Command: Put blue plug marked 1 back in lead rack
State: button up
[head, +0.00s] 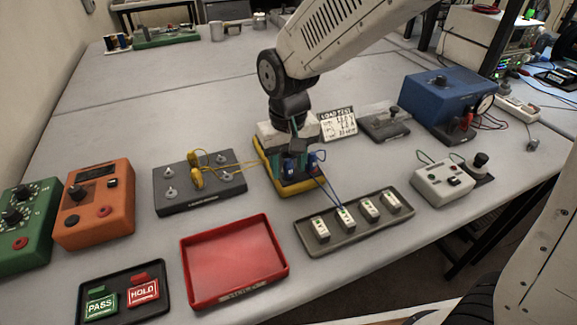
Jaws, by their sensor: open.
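My gripper (296,166) is open and points down over a yellow-edged unit (289,190) in the middle of the table. Two blue plugs show there: one (290,166) is between or just behind my fingers, the other (312,160) is just to the right. Their numbers are too small to read, so I cannot tell which is marked 1. Blue leads run from them to the front right. A dark grey plate (187,207) with several metal posts, left of the unit, looks like the lead rack. Two yellow plugs (196,170) sit on it. My gripper partly hides the unit's top.
A grey tray (322,248) of white blocks lies front right. Orange (96,205) and green boxes stand left. A load test card (338,125) and blue supply (447,98) stand behind right.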

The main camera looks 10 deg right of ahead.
aim_at(288, 159)
dwell(0.7)
grip_shut()
jog(key=shift+r, duration=0.1)
jog(key=shift+r, duration=2.9)
